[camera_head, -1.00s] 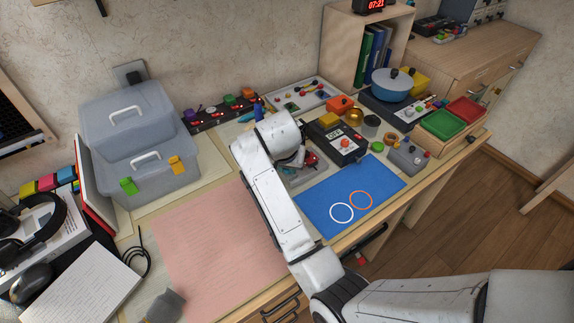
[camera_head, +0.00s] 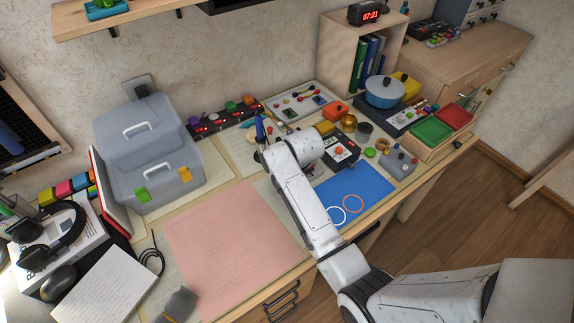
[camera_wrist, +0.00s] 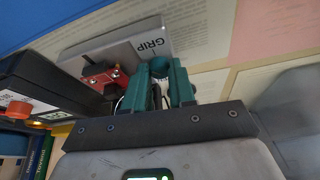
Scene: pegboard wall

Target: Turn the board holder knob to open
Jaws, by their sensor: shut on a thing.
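The board holder shows in the wrist view as a grey plate marked GRIP (camera_wrist: 128,50) with a red jaw block (camera_wrist: 104,80) carrying bright screws. My gripper (camera_wrist: 158,72) has teal fingers, close together beside the red block and over the edge of the plate. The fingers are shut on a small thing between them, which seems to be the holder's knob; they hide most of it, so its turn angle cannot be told. In the head view my white arm (camera_head: 302,190) reaches over the table and hides the gripper and most of the holder.
A black box with a red button (camera_head: 340,151) stands close to the holder. The blue mat (camera_head: 372,183) lies in front, and a pink sheet (camera_head: 230,235) lies to the left. A grey toolbox (camera_head: 155,180) stands at the back left.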

